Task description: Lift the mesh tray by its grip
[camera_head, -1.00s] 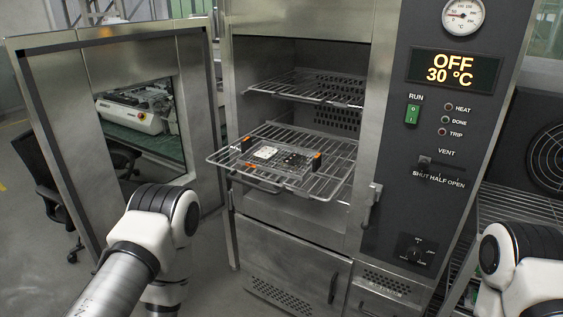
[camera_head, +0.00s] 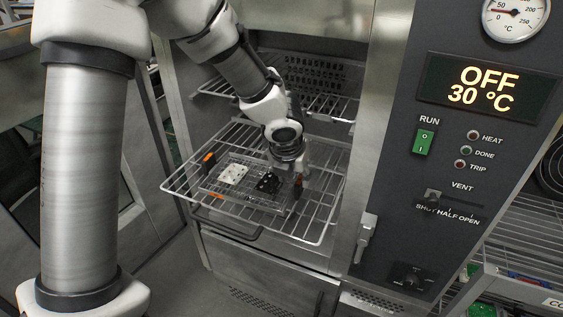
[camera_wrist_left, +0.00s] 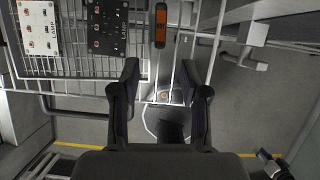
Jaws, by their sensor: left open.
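The mesh tray (camera_head: 250,197) lies on the pulled-out lower wire shelf of the oven. It carries a white board (camera_head: 233,174) and a black board (camera_head: 268,183), and has dark upright grips with orange marks at its left (camera_head: 209,158) and right ends. My left gripper (camera_head: 301,174) is above the tray's right end, beside the right grip (camera_head: 297,188). In the left wrist view its fingers (camera_wrist_left: 160,80) are apart and empty, and the orange-marked grip (camera_wrist_left: 160,25) lies ahead, in line with the gap between them.
The wire shelf (camera_head: 312,228) sticks out of the open oven, with another wire shelf (camera_head: 325,105) above it. The control panel (camera_head: 455,150) stands to the right, with a latch handle (camera_head: 366,235) beside the opening. The open door (camera_head: 150,140) is at the left.

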